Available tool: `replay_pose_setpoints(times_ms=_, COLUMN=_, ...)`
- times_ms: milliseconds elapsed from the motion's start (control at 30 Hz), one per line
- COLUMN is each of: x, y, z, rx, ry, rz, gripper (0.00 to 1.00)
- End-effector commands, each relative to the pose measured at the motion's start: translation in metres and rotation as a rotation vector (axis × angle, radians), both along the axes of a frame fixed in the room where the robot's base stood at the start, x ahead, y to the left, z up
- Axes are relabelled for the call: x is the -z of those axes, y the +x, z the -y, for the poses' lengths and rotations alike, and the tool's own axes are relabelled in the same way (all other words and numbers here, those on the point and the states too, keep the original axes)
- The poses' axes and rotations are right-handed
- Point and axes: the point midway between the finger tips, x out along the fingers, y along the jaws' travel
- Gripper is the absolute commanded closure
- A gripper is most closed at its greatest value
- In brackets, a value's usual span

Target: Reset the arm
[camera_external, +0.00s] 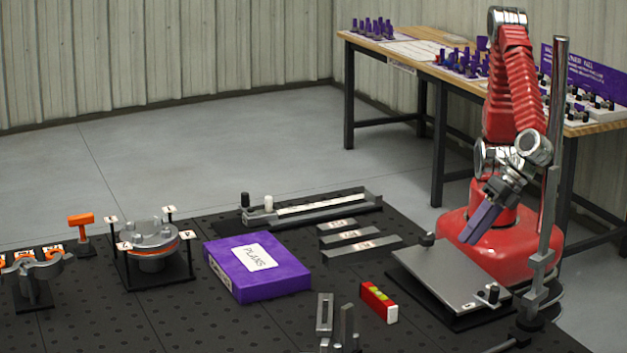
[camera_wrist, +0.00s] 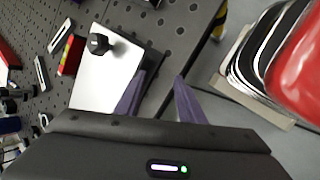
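My red arm stands folded upright at the right of the external view, its forearm coming down from a high elbow. My gripper (camera_external: 468,238) has purple fingers and points down and to the left, above the grey plate (camera_external: 440,277). In the wrist view my gripper (camera_wrist: 160,76) shows two purple fingers apart with nothing between them. The bright plate (camera_wrist: 100,75) with a black knob (camera_wrist: 98,43) lies beyond and left of the fingers there. From these views I cannot tell the exact height of the fingertips above the plate.
A metal post (camera_external: 556,130) stands close to the right of my arm. A purple PLANS box (camera_external: 240,285), a red level (camera_external: 378,300) and grey bars (camera_external: 360,248) lie on the black perforated table. A wooden bench (camera_external: 420,65) with purple parts stands behind.

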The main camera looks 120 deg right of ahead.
Motion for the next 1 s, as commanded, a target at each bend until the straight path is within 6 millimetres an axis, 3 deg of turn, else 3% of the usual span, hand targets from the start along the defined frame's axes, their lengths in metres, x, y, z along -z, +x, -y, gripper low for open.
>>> replay_pose_setpoints(times_ms=100, x=-0.005, y=0.0, z=0.033, rx=0.199, ry=0.109, rz=-0.045, gripper=0.64)
replay_pose_setpoints(times_ms=400, x=-0.019, y=-0.007, z=0.094, rx=0.647, ry=0.368, rz=-0.124, gripper=0.64)
replay_pose_setpoints(times_ms=1000, x=-0.062, y=-0.016, z=0.184, rx=1.301, ry=0.843, rz=-0.13, gripper=0.64)
